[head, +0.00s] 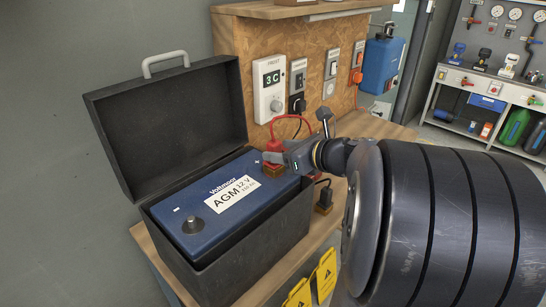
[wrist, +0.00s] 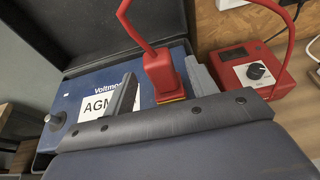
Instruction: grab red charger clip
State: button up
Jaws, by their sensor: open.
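The red charger clip (head: 272,145) stands upright at the far right end of the blue battery (head: 215,205), with a red cable rising from its top. In the wrist view the clip (wrist: 162,75) is between the two fingers of my gripper (wrist: 160,80), with a gap on each side. My gripper (head: 273,161) is open and reaches in from the right over the battery's end. In the head view its fingers partly hide the clip's lower part.
The battery sits in a black box (head: 255,240) with its lid (head: 165,120) open. A red charger box with a dial (wrist: 255,70) stands right of the clip. A black clip (head: 323,187) is on a wooden block beside the box. A panel with sockets (head: 300,65) stands behind.

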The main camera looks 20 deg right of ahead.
aim_at(269, 149)
jog(key=x, duration=0.5)
jog(key=shift+f, duration=0.1)
jog(key=shift+c, duration=0.3)
jog(key=c, duration=1.1)
